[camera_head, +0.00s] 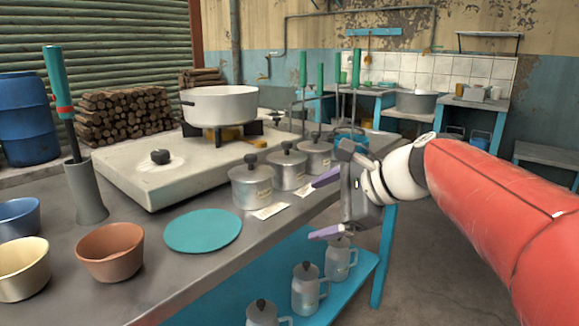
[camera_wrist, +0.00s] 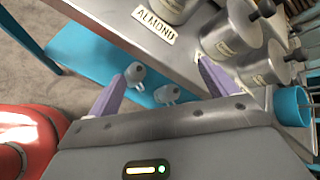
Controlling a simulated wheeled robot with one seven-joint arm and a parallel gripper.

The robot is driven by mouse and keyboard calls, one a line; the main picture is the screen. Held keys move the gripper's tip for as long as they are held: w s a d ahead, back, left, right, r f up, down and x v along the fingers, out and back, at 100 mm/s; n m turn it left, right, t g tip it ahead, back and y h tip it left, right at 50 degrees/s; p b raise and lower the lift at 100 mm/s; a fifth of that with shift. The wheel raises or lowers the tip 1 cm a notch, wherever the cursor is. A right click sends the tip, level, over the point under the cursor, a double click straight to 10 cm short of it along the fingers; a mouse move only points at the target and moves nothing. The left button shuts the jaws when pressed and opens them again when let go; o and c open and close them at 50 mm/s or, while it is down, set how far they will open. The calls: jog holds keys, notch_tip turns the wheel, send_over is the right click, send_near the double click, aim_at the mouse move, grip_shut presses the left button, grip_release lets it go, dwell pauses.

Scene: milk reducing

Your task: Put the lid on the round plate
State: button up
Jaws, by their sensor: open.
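A pale lid with a black knob (camera_head: 160,158) lies knob up on the left part of the stove's top in the head view. The round plate (camera_head: 203,230) is a flat teal disc on the counter in front of the stove, with nothing on it. My gripper (camera_head: 326,205) is open and empty, off to the right of the plate and lid, near the counter's front edge. Its two purple fingers also show in the wrist view (camera_wrist: 157,75), with no object between them. Neither lid nor plate shows in the wrist view.
A white pot (camera_head: 220,105) stands on the stove (camera_head: 125,175), behind and right of the lid. Several metal canisters (camera_head: 251,186) with labels stand between plate and gripper. Bowls (camera_head: 110,252) and a grey holder (camera_head: 86,195) with a tall green-handled tool are at left. Jugs (camera_head: 306,290) stand on the blue lower shelf.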

aim_at(289, 152)
jog(key=w+r+m+y+b, duration=0.1)
jog(key=w+m, duration=0.1)
jog(key=w, duration=0.1)
jog(key=w+r+m+t+y+b, duration=0.1)
jog(key=w+r+m+y, duration=0.1)
jog(key=w+m, duration=0.1)
jog(key=w+r+m+y+b, duration=0.1)
jog(key=w+r+m+y, duration=0.1)
jog(key=w, duration=0.3)
jog(key=shift+w+a+r, duration=0.15)
jog(key=shift+w+a, duration=0.05)
jog(key=shift+a, duration=0.15)
jog(key=shift+w+a+m+y, duration=0.3)
jog(key=shift+w+a, duration=0.1)
jog(key=shift+a, duration=0.4)
jog(key=x, duration=0.6)
jog(key=shift+w+d+r, duration=0.1)
jog(key=shift+w+d, duration=0.1)
jog(key=shift+w, duration=0.2)
jog(key=shift+c, duration=0.4)
